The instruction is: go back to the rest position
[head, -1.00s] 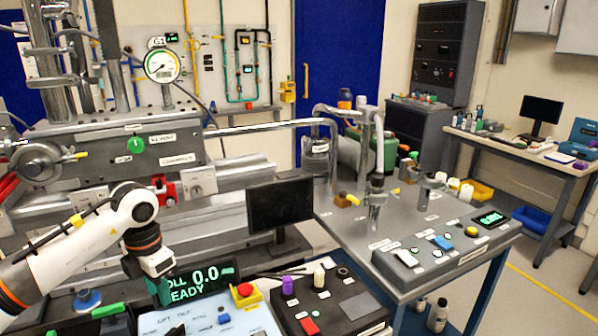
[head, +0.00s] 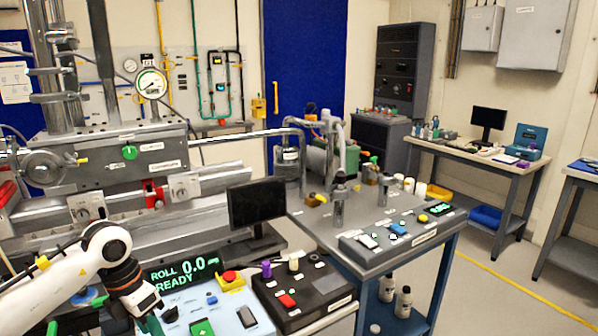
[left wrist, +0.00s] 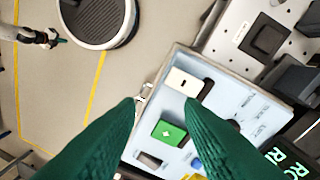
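My left arm comes in from the left in the head view, and its gripper (head: 150,322) hangs low over the light-blue control panel (head: 250,334). In the left wrist view its two green fingers (left wrist: 166,108) are apart with nothing held between them. Beyond their gap lies the panel (left wrist: 226,72) with a green button (left wrist: 168,132) and a white switch (left wrist: 184,82). What looks like my right gripper (left wrist: 50,39) shows small at the upper left of the left wrist view, away from the panel; its fingers are too small to read. It is outside the head view.
A ROLL 0.0 READY display (head: 183,270), a red knob on yellow (head: 230,279) and a black control box (head: 302,297) stand close to the left gripper. A monitor (head: 257,204) and metal beamline equipment (head: 110,160) rise behind. Open floor (head: 480,300) lies at the right.

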